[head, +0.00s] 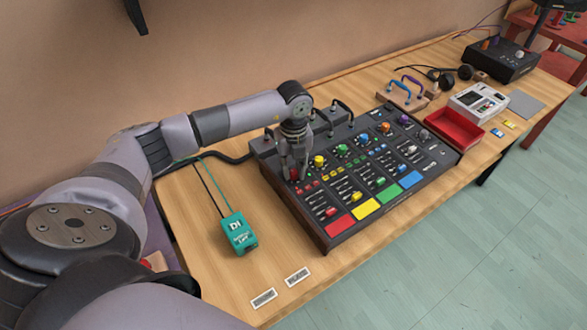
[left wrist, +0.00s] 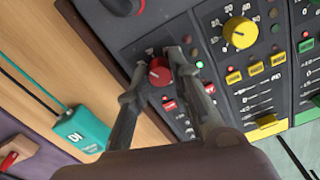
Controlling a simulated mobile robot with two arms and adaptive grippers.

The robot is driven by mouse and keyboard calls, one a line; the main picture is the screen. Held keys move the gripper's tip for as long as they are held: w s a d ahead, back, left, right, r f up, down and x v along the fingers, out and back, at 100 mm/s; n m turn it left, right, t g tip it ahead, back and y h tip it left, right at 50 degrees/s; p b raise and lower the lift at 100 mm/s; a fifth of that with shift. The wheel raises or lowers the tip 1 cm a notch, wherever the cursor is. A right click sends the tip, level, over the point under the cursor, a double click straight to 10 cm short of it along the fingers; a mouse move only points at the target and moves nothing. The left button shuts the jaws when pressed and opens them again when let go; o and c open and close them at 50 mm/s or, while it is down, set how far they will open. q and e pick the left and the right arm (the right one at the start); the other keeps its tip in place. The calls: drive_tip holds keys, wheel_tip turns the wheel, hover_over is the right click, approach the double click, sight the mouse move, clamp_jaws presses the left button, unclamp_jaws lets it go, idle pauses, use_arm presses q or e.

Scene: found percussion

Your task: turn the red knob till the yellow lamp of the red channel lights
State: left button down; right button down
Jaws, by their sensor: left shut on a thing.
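The mixer (head: 437,165) is a dark console with coloured knobs, faders and colour patches, standing on the wooden table. My left gripper (head: 293,172) reaches down onto its near left part, at the red channel. In the left wrist view its fingers (left wrist: 157,68) are shut on the red knob (left wrist: 159,73), one on each side. The knob's pointer is hard to make out. Right of the knob, a small green lamp (left wrist: 200,64) glows, and the small lamp (left wrist: 194,52) above it looks dark. My right gripper is not in view.
A teal DI box (head: 238,234) lies left of the mixer, with cables. The yellow knob (left wrist: 240,32) is close to the right of my fingers. A red tray (head: 455,128) and a white device (head: 478,102) stand beyond the mixer. Two labels (head: 297,276) lie at the front edge.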

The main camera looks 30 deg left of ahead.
sight(294, 171)
use_arm(q)
drive_tip(key=m+b, duration=0.2)
drive_tip(key=m, duration=0.1)
drive_tip(key=shift+f, duration=0.1)
drive_tip(key=shift+m+b, duration=0.35)
drive_tip(key=shift+m, duration=0.65)
drive_tip(key=c, duration=1.4)
unclamp_jaws()
wheel_tip(294, 171, up, 12)
drive_tip(key=shift+r, duration=0.1)
